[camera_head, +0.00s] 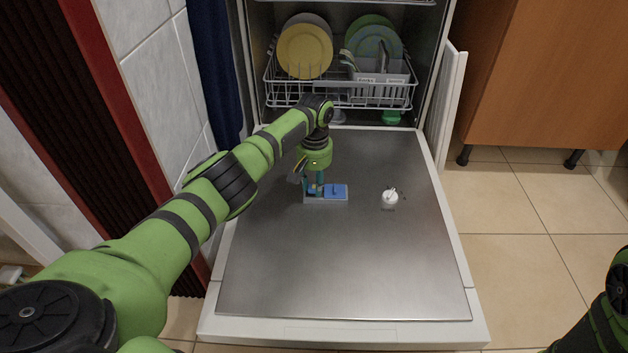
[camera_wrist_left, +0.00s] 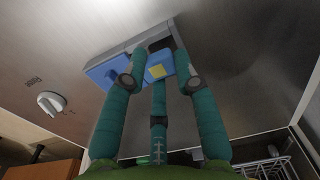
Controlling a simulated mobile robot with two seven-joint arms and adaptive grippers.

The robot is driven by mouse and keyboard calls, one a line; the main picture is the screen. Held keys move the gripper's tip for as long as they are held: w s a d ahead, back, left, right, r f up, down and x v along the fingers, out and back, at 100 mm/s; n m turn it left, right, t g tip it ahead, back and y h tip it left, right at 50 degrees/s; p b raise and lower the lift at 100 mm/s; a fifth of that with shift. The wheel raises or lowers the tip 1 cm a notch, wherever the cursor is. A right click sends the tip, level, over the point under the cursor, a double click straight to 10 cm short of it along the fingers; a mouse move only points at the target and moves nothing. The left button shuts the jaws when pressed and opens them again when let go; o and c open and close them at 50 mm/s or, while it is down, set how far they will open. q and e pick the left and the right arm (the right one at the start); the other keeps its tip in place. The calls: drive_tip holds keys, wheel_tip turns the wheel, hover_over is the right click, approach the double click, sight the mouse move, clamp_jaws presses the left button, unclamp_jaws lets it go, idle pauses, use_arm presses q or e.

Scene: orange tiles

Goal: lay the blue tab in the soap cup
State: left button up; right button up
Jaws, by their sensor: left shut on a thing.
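The soap dispenser lies in the inner face of the lowered dishwasher door, with a grey frame (camera_wrist_left: 128,47) and a blue lid (camera_head: 336,190) on its right side in the head view. The lid (camera_wrist_left: 103,71) also shows in the left wrist view. My left gripper (camera_head: 314,190) points down at the dispenser's left part. Its teal fingers (camera_wrist_left: 160,76) are shut on the blue tab (camera_wrist_left: 158,68), which has a yellow square on it. A dark opening, seemingly the soap cup, shows just past the tab. Whether the tab touches it I cannot tell. My right gripper is out of the picture.
A white round knob (camera_head: 390,197) sits on the door to the right of the dispenser. The lower rack (camera_head: 340,95) holds plates and a cutlery basket behind. The rest of the metal door (camera_head: 345,270) is bare. A wooden cabinet (camera_head: 555,75) stands at the right.

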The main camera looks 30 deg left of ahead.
use_arm(q)
drive_tip(key=shift+f, duration=0.1)
drive_tip(key=o, duration=0.9)
wheel_tip(320, 180, up, 12)
drive_tip(key=shift+r, duration=0.1)
idle(0.5)
